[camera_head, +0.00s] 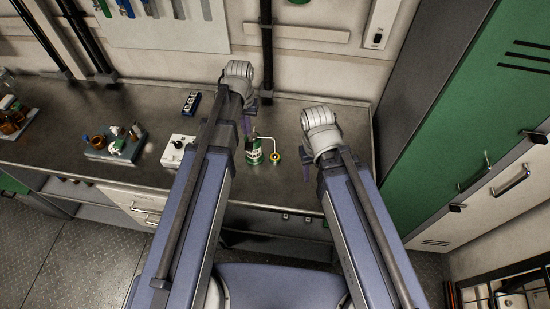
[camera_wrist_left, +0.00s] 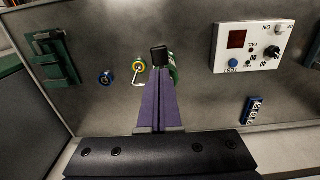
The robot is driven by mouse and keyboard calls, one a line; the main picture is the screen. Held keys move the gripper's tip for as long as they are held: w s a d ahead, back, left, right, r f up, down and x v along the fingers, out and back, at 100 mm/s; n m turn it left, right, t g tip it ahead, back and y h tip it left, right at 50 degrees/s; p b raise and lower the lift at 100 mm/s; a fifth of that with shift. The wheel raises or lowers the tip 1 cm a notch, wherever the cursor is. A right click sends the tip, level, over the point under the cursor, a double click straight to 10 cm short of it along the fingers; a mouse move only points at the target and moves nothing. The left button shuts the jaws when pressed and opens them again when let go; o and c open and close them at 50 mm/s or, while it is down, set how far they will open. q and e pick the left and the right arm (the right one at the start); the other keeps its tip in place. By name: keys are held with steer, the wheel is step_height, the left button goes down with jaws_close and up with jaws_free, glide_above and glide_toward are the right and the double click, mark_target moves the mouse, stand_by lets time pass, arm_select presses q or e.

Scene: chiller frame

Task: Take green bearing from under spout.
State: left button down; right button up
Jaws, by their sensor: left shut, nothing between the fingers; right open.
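A green oil can (camera_head: 254,156) with a thin bent spout stands on the bench in the head view. A yellow and green ring-shaped bearing (camera_head: 275,157) lies at the spout's end. In the left wrist view the bearing (camera_wrist_left: 138,66) shows left of my fingers, by the spout end, and the can (camera_wrist_left: 173,70) is partly hidden behind the fingers. My left gripper (camera_head: 247,126) is shut and empty, close to the can; its purple fingers (camera_wrist_left: 160,75) show together in the wrist view. My right gripper (camera_head: 306,172) is open, to the right of the bearing.
A blue ring (camera_wrist_left: 106,77) lies beside the bearing in the wrist view, with a green fixture (camera_wrist_left: 52,60) further left. A white control box (camera_head: 178,150) and a tray of parts (camera_head: 114,144) stand left on the bench. A green cabinet (camera_head: 455,120) bounds the right.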

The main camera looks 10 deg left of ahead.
arm_select(q)
steer(key=s+d+f+m+b, duration=0.1)
steer(key=s+d+f+b, duration=0.2)
steer(key=f+b, duration=0.3)
steer(key=s+d+f+m+b, duration=0.1)
steer(key=s+d+f+b, duration=0.2)
steer(key=s+f+b, duration=0.3)
steer(key=s+d+f+m+y+b, duration=0.1)
steer(key=s+d+f+b, duration=0.3)
steer(key=f+b, duration=0.2)
steer(key=shift+s+f, duration=0.15)
steer(key=shift+s, duration=0.15)
arm_select(e)
step_height(320, 180, down, 18)
steer(key=shift+f, duration=0.2)
arm_select(q)
steer(key=shift+s+d+f+b, duration=0.25)
steer(key=shift+s+b, duration=0.1)
steer(key=shift+b, duration=0.1)
arm_select(e)
steer(key=shift+f, duration=0.25)
